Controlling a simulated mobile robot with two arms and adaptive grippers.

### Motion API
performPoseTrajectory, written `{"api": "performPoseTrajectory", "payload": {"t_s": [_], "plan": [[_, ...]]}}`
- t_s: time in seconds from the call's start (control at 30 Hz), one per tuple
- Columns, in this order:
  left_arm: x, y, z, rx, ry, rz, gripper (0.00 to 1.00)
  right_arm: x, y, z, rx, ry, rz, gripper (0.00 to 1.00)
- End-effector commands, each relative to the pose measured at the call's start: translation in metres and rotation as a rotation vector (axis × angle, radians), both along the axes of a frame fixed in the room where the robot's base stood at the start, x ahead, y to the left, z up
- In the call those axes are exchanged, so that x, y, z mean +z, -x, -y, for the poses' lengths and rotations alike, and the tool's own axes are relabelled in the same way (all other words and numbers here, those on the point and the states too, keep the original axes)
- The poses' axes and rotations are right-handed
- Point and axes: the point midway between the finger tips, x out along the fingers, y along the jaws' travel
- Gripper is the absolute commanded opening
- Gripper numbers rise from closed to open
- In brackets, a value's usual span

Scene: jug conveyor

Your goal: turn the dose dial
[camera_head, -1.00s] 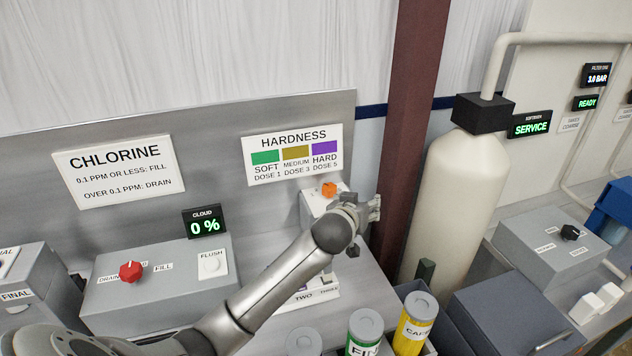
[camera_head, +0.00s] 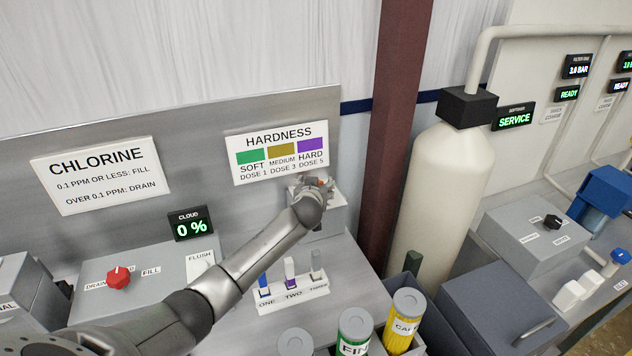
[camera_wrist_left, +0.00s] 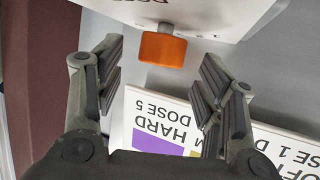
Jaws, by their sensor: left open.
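The dose dial (camera_wrist_left: 162,48) is a small orange knob on a pale box face; in the left wrist view it sits at the top middle, between and beyond the fingertips. In the head view the dial (camera_head: 328,183) is mostly hidden behind my left gripper (camera_head: 318,183), at the grey dose box (camera_head: 330,218) under the hardness sign. In the left wrist view my left gripper (camera_wrist_left: 160,75) is open, its two fingers apart on either side of the dial, with no visible contact. My right gripper is not in view.
The hardness sign (camera_head: 279,152) is on the back panel just above. Canisters (camera_head: 405,322) stand at the front, and a brown post (camera_head: 388,130) and a white tank (camera_head: 445,190) are to the right.

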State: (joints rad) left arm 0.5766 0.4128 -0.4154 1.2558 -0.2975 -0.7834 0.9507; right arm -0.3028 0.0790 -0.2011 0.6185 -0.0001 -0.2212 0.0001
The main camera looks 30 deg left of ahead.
Motion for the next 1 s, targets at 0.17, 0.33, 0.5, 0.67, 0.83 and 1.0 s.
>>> {"api": "performPoseTrajectory", "payload": {"t_s": [0.17,0.33,0.5,0.67,0.83,1.0], "plan": [[-0.006,-0.015,-0.006,0.0,-0.001,0.0,0.63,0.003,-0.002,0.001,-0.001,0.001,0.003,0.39],[-0.011,-0.026,-0.01,0.0,-0.001,0.0,0.63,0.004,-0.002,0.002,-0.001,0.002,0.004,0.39],[-0.014,-0.031,-0.012,-0.001,0.0,0.0,0.63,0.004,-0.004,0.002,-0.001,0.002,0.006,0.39],[-0.015,-0.033,-0.013,-0.001,0.0,0.0,0.63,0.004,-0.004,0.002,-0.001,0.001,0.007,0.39],[-0.015,-0.033,-0.013,-0.001,0.0,0.0,0.63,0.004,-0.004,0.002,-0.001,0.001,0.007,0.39],[-0.015,-0.032,-0.013,-0.001,0.0,0.0,0.45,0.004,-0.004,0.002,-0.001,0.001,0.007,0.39]]}}
